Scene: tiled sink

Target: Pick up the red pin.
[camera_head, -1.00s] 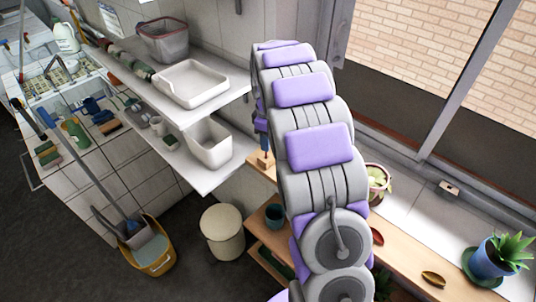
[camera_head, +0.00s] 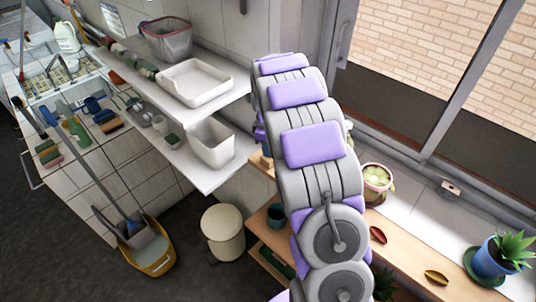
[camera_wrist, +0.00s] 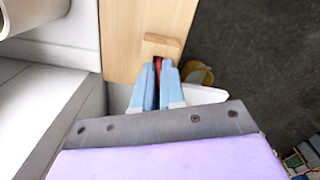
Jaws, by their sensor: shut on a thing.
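My gripper (camera_wrist: 157,75) has blue fingers and is shut on the red pin in the wrist view. Only a small part of the red pin (camera_wrist: 158,64) shows between the fingertips; the rest is hidden by them. A small wooden block (camera_wrist: 162,45) lies on the wooden shelf just past the fingertips. I cannot tell whether the pin touches the block or the shelf. In the head view the block (camera_head: 266,161) shows at the left edge of my arm, while my gripper and the pin are hidden behind the arm.
White shelves (camera_head: 222,178) with bins stand left of my arm. A cream bin (camera_head: 222,236) and a yellow bucket (camera_head: 150,262) are on the floor.

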